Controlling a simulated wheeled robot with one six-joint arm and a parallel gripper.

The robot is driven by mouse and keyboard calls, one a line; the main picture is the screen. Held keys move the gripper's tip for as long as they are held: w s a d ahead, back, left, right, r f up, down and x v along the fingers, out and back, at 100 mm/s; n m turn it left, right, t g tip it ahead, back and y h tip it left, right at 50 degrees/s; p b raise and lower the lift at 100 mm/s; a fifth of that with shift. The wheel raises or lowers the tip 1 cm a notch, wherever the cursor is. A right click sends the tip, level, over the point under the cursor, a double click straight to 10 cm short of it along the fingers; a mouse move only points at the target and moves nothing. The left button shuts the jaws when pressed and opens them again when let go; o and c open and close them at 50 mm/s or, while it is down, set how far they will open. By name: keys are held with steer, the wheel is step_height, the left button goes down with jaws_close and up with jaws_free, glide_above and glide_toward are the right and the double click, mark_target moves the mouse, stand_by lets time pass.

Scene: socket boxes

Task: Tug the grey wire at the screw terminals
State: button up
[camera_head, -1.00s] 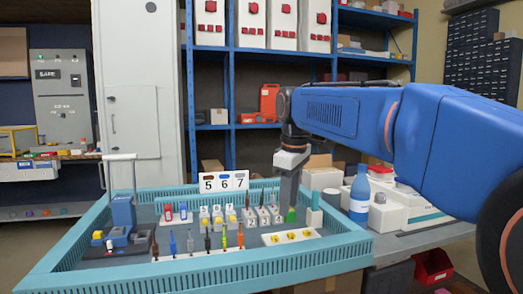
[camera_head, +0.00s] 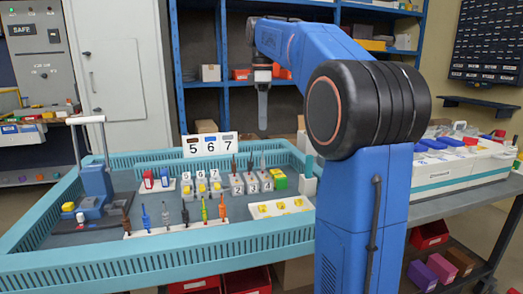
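My gripper (camera_head: 262,122) points straight down in mid-air behind and above the blue tray. Its fingers look like one narrow grey shape, so I cannot tell whether they are open or shut. Small grey boxes marked 2 (camera_head: 251,182) stand in a row below it, with thin upright pieces on top. The rightmost piece (camera_head: 263,161) looks grey and may be the grey wire; the others look dark or brown. It stands below the gripper, apart from it. A green and yellow block (camera_head: 278,182) sits right of these boxes. Screw details are too small to see.
The blue tray (camera_head: 175,258) also holds a tool rack (camera_head: 175,229), a white strip with yellow pieces (camera_head: 280,207) and a blue device (camera_head: 95,185). A sign reading 5 6 7 (camera_head: 210,145) stands behind. Shelves (camera_head: 205,100) rise at the back.

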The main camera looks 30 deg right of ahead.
mark_target(263, 160)
step_height(263, 160, down, 15)
steer(key=shift+f, duration=0.1)
stand_by(0.5)
steer(key=shift+c, duration=0.3)
jaws_close()
